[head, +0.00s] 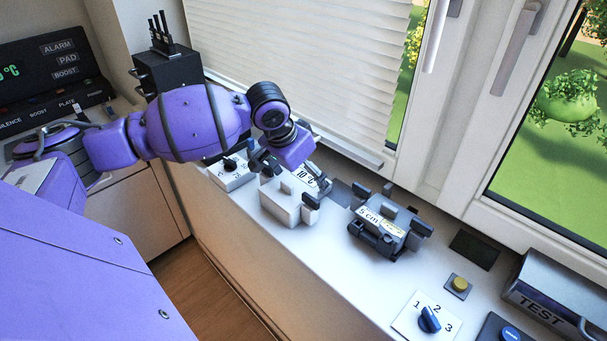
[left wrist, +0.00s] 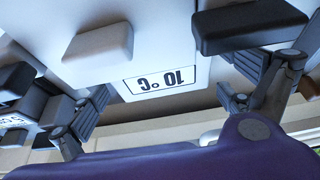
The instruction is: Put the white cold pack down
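The white cold pack (head: 280,205) is a pale block with a small raised knob, over the window sill near the middle of the head view. Its 10 °C label (left wrist: 160,82) shows upside down in the left wrist view. My left gripper (head: 289,183) reaches over the pack from above, with dark finger pads at opposite sides of its body. I cannot tell whether the pack's underside touches the sill. My right gripper is not in view.
A grey 5 cm block (head: 399,218) in dark clamps stands right of the pack. A white dial plate (head: 233,176) lies to its left. Further right are a dark square (head: 474,249), yellow button (head: 459,284), numbered dial (head: 429,319) and TEST box (head: 560,295). Blinds (head: 300,65) hang behind.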

